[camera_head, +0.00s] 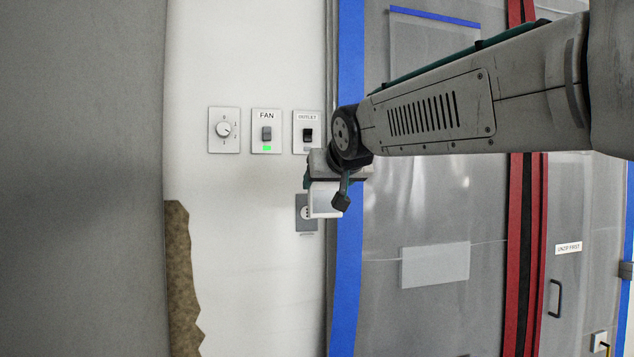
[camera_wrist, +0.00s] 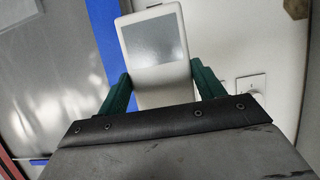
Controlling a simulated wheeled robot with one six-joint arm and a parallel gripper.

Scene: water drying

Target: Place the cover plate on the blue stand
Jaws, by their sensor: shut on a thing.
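My gripper (camera_wrist: 163,84) is shut on a white, box-like thing (camera_wrist: 160,85) with a flat grey panel on its face, held between two dark green fingers in the wrist view. In the head view, this white thing (camera_head: 324,200) hangs below my gripper (camera_head: 322,183), in front of the wall and partly over a grey socket. I cannot tell whether it is the cover plate. I see no other plate-like loose piece and no blue stand in either view; the blue strips are tape.
The white wall carries a dial (camera_head: 223,129), a FAN switch (camera_head: 266,131) with a green light, an OUTLET switch (camera_head: 307,133) and the socket (camera_head: 303,226). Blue tape (camera_head: 348,270) edges plastic sheeting with a red zip (camera_head: 515,250). Brown torn wall (camera_head: 182,270) shows lower left.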

